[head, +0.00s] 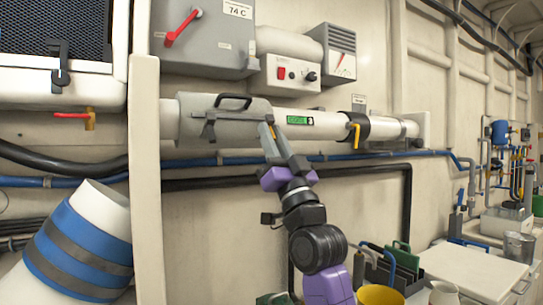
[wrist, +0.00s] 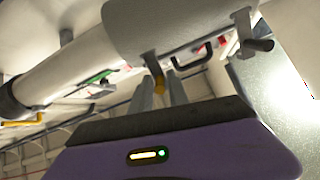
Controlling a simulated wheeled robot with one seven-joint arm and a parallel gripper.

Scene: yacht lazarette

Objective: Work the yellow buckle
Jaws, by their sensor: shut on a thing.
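The yellow buckle (wrist: 158,82) hangs at the lower edge of the grey cover (head: 229,120) that wraps the white pipe. In the wrist view it sits between the two fingers of my gripper (wrist: 161,92), below a small grey bracket. In the head view my gripper (head: 268,130) reaches up to the right end of the cover, its fingers shut on the buckle and mostly hiding it. The cover (wrist: 180,22) also shows in the wrist view, with a dark latch (wrist: 250,38) at its right.
A black clamp (head: 350,122) with a yellow lever (head: 356,136) is on the pipe to the right. A black handle (head: 233,99) tops the cover. Blue and black hoses run below. A yellow bucket (head: 380,295) and a white-topped bench (head: 470,270) are at lower right.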

